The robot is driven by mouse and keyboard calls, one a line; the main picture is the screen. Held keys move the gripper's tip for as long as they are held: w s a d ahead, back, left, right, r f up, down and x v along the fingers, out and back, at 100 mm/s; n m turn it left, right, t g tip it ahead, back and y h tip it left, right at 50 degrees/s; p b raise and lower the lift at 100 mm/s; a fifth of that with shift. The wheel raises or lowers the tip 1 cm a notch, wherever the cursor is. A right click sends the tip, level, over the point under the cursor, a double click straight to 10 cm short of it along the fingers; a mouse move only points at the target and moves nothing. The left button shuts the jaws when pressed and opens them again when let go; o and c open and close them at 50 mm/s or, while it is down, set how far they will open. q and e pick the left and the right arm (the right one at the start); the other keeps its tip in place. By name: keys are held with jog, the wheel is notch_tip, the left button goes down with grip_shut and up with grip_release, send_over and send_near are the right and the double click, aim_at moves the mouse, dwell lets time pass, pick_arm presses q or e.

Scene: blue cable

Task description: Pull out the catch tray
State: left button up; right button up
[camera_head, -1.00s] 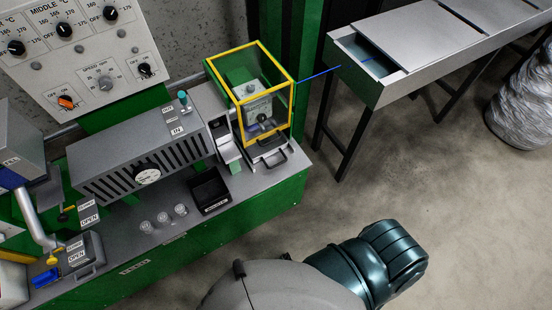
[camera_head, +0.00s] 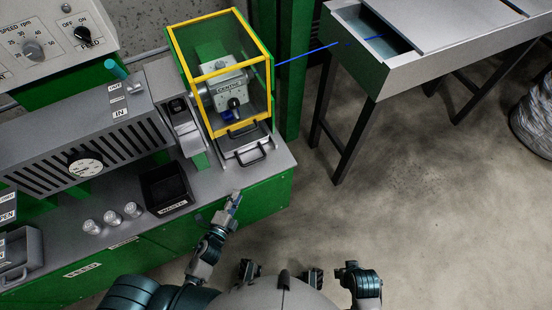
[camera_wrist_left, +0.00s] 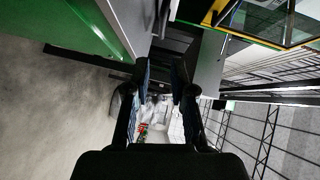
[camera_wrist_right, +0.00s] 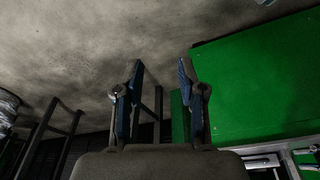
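The catch tray (camera_head: 236,144) is a low grey metal tray with a black handle, at the base of the yellow-framed guard box (camera_head: 222,75). It sits at the front right end of the bench. My left gripper (camera_head: 236,197) is in front of the bench edge, below the tray's handle in the head view and apart from it. The left wrist view shows its fingers (camera_wrist_left: 160,75) open with nothing between them. My right gripper (camera_wrist_right: 161,72) is open and empty in the right wrist view, near a green panel. I cannot tell it surely in the head view.
A black waste bin (camera_head: 167,188) and several small glass jars (camera_head: 112,217) stand left of the tray. A second black handle (camera_head: 243,129) is on the guard box just above the tray. A blue cable (camera_head: 308,54) runs right to a trough (camera_head: 385,45). Open floor lies at right.

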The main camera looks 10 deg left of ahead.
pick_arm(q)
send_near(256, 161)
jog(key=w, duration=0.1)
jog(key=w+d+f, duration=0.1)
jog(key=w, duration=0.1)
jog(key=shift+f+b, duration=0.1)
jog(key=shift+b, duration=0.25)
jog(key=x, duration=0.5)
jog(key=shift+w+a+f+b, duration=0.15)
jog(key=shift+w+a+b, duration=0.15)
jog(key=shift+w+b, duration=0.15)
jog(key=shift+w+a+f, duration=0.1)
jog(key=shift+w, duration=0.4)
jog(key=shift+w+d, duration=0.1)
jog(key=shift+d, duration=0.5)
grip_shut()
jog(key=shift+a, duration=0.2)
pick_arm(e)
jog(key=w+t, duration=0.1)
jog(key=w, duration=0.1)
jog(key=w+t, duration=0.1)
jog(key=w+r+t+y, duration=0.1)
jog(key=w, duration=0.1)
jog(key=shift+w+a, duration=0.35)
jog(key=shift+a, duration=0.05)
pick_arm(q)
jog(key=shift+a, duration=0.1)
